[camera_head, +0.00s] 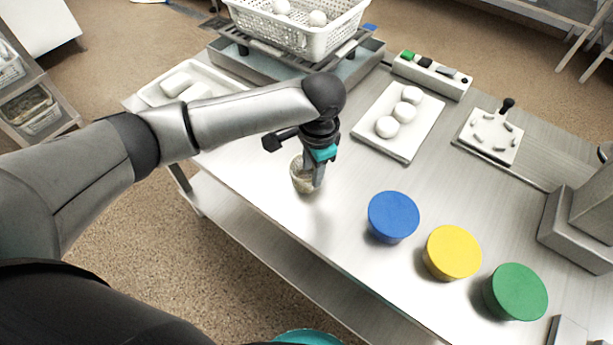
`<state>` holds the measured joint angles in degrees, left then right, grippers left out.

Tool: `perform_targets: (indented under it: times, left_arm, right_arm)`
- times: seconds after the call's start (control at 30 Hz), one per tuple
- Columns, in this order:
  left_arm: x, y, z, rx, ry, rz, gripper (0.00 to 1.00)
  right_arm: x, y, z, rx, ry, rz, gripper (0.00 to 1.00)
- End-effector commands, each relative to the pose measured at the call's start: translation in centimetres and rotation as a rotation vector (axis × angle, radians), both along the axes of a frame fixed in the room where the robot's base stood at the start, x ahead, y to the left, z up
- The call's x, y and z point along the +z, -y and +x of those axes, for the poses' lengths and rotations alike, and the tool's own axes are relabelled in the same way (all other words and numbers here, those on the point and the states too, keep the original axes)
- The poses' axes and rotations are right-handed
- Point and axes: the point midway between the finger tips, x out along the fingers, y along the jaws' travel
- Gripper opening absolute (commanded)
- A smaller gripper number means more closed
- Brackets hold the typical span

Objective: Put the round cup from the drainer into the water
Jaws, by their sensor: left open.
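A small round cup (298,181), pale and see-through with a beige tint, stands on the steel table near its front left edge. My left gripper (312,181) points down at the cup and is open. Its fingers overlap the cup's right side; I cannot tell whether one is inside it or whether they touch it. A white perforated basket (318,42) with white round items stands on a rack over a grey tray at the back; I cannot tell if this is the drainer. I see no water clearly. My right gripper is not in view.
Blue (393,215), yellow (453,251) and green (515,291) round-lidded containers stand right of the cup. A white tray (405,152) with white balls lies behind them. Another white tray (232,84) is behind my left arm. The table between cup and blue lid is clear.

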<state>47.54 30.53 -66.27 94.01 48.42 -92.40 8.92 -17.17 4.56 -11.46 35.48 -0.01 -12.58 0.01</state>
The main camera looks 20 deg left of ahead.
Motion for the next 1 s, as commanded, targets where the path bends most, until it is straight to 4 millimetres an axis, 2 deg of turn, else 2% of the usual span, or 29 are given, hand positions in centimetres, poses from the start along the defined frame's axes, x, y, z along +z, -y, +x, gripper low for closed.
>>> perform_targets:
  times: [0.17,0.4,0.5,0.77,0.83,1.0]
  left_arm:
    - [-1.2,0.0,0.1,-0.001,0.001,-0.001,0.42]
    - [-4.8,-0.2,0.1,0.0,-0.001,0.001,0.42]
    - [-5.7,-0.3,0.2,0.0,0.001,0.001,0.42]
    - [-6.0,-0.3,0.3,-0.001,0.002,-0.001,0.42]
    - [-6.0,-0.3,0.3,-0.001,0.002,-0.001,0.37]
    - [-6.0,-0.3,0.3,-0.001,0.002,-0.001,0.18]
  right_arm:
    - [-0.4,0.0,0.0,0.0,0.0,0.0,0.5]
    - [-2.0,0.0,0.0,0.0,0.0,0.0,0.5]
    - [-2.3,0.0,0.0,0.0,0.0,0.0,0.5]
    - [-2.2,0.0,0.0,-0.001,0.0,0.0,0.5]
    - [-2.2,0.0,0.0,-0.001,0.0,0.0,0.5]
    - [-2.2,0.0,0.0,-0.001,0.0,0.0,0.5]
